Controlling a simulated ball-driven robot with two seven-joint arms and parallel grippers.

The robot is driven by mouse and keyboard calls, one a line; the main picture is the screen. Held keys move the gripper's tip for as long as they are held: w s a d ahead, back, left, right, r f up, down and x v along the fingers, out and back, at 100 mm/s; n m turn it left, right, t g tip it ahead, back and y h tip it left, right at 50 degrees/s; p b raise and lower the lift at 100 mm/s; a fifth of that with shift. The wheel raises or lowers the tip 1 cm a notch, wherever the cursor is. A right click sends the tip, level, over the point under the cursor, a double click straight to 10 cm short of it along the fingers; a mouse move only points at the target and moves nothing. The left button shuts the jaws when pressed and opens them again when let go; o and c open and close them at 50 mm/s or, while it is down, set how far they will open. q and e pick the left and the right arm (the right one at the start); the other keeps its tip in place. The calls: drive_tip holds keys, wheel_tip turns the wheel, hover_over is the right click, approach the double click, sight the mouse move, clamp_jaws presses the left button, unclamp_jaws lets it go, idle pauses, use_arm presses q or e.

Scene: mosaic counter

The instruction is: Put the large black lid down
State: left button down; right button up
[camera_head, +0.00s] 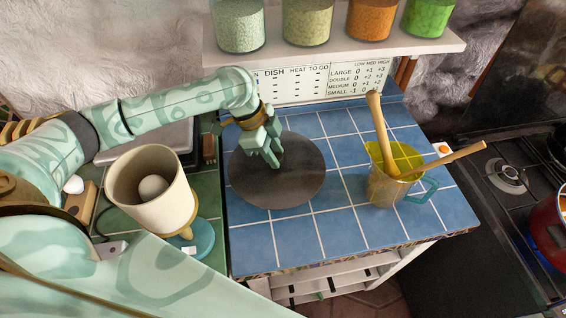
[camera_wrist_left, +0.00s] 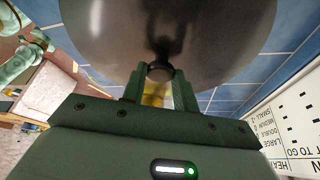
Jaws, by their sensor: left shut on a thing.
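The large black lid (camera_head: 275,188) is a dark round disc over the left part of the blue tiled counter (camera_head: 328,228) in the head view. My left gripper (camera_head: 269,157) comes down from above at the lid's upper middle and is shut on its knob. In the left wrist view the lid (camera_wrist_left: 225,40) fills the top, with the fingers (camera_wrist_left: 152,82) closed on the round knob. I cannot tell whether the lid touches the tiles or hangs just above them. My right gripper is not in view.
A cream cup-like container (camera_head: 140,205) holding a white ball is at left. A shelf with jars (camera_head: 310,25) is behind. A stove (camera_head: 505,172) is at right. Bare tiles lie in front.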

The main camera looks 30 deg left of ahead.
use_arm(q)
wheel_tip(320, 180, down, 5)
drive_tip(key=shift+r+b, duration=0.1)
drive_tip(key=shift+b, duration=0.6)
drive_tip(key=c, duration=1.1)
unclamp_jaws()
drive_tip(key=p+v, duration=0.3)
drive_tip(key=v, duration=0.9)
drive_tip(key=shift+s, duration=0.1)
